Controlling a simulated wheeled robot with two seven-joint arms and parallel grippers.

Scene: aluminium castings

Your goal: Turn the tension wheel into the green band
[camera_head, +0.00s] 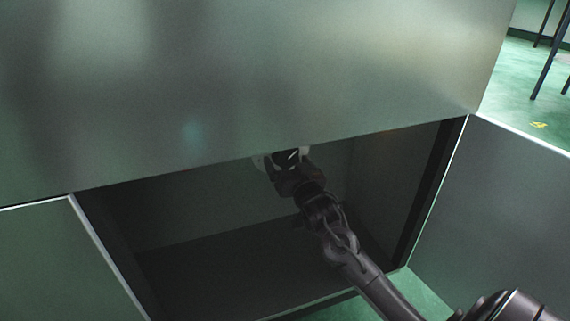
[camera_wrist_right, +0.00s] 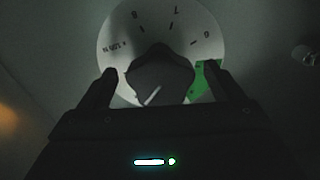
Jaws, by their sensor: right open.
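The tension wheel is a dark knob (camera_wrist_right: 160,76) with a white line on it, in the middle of a pale round dial (camera_wrist_right: 118,40) with numbers. In the right wrist view the white line slants and lies at the knob's lower left. The green band (camera_wrist_right: 203,80) is at the dial's right, partly hidden by a finger. My right gripper (camera_wrist_right: 159,80) is open, with one finger on each side of the knob; I cannot tell whether they touch it. In the head view my right gripper (camera_head: 286,177) is at the dial (camera_head: 259,161), under the panel edge. My left gripper is not in view.
My right arm reaches into a dark recess (camera_head: 220,260) below a large metal panel (camera_head: 250,80). Open flaps or doors stand at the left (camera_head: 50,260) and right (camera_head: 500,210). A small round fitting (camera_wrist_right: 303,55) sits right of the dial.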

